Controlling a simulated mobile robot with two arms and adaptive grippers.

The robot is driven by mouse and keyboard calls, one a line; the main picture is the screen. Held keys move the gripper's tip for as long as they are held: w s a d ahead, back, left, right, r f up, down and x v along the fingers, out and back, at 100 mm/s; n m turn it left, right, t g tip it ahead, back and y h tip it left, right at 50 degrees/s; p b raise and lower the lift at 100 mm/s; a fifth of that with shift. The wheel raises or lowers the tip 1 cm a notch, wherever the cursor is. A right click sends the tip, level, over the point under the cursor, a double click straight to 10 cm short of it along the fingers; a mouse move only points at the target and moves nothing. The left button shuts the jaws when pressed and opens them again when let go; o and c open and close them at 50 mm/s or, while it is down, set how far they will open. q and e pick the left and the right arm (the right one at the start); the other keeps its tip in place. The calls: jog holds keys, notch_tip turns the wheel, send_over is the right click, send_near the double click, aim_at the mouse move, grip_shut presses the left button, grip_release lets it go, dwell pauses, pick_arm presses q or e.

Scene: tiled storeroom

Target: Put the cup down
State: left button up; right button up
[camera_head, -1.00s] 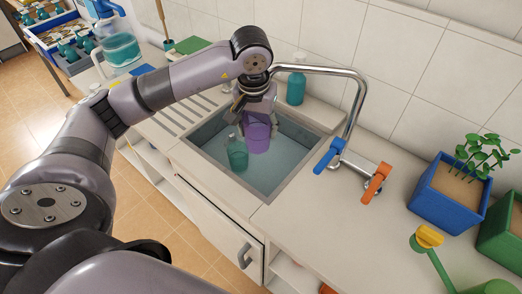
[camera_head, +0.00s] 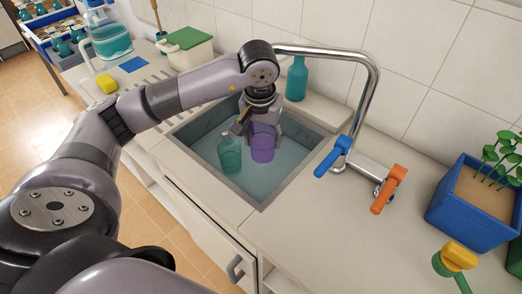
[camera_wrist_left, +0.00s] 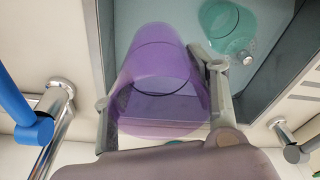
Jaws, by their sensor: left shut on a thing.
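The purple see-through cup (camera_head: 263,143) is in the sink basin (camera_head: 262,194). My left gripper (camera_head: 259,124) reaches down into the basin from above and is shut on the cup. In the left wrist view the cup (camera_wrist_left: 155,75) sits between the two fingers (camera_wrist_left: 165,105). I cannot tell whether the cup's base touches the basin floor. A teal bottle (camera_head: 229,154) stands in the basin just left of the cup, and it also shows in the left wrist view (camera_wrist_left: 228,25). My right gripper is not in view.
The curved metal tap (camera_head: 372,90) arches over the basin, with a blue handle (camera_head: 333,157) and an orange handle (camera_head: 388,190) at right. Another teal bottle (camera_head: 296,79) stands behind the sink. A blue planter (camera_head: 482,200) is on the right counter. A yellow sponge (camera_head: 106,83) lies at left.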

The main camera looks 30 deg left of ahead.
pick_arm(q)
notch_tip(320, 180, down, 13)
jog(key=shift+s+r+p, duration=0.1)
jog(key=shift+s+p, duration=0.05)
jog(key=shift+p, duration=1)
jog(key=w, duration=0.2)
jog(key=w+p, duration=0.1)
jog(key=w, duration=0.1)
jog(key=shift+d+r, duration=0.15)
jog(key=shift+d, duration=0.2)
jog(key=shift+w+d+p, duration=0.15)
jog(key=shift+w+p, duration=0.05)
jog(key=shift+w, duration=0.8)
jog(key=shift+w+d+p, duration=0.1)
jog(key=shift+w+p, duration=0.1)
jog(key=shift+w, duration=0.75)
jog(key=shift+f+p, duration=0.3)
jog(key=shift+p, duration=0.05)
jog(key=shift+w+f, duration=0.15)
jog(key=shift+f, duration=0.15)
jog(key=shift+f, duration=0.2)
jog(key=o, duration=1)
jog(key=shift+c, duration=0.2)
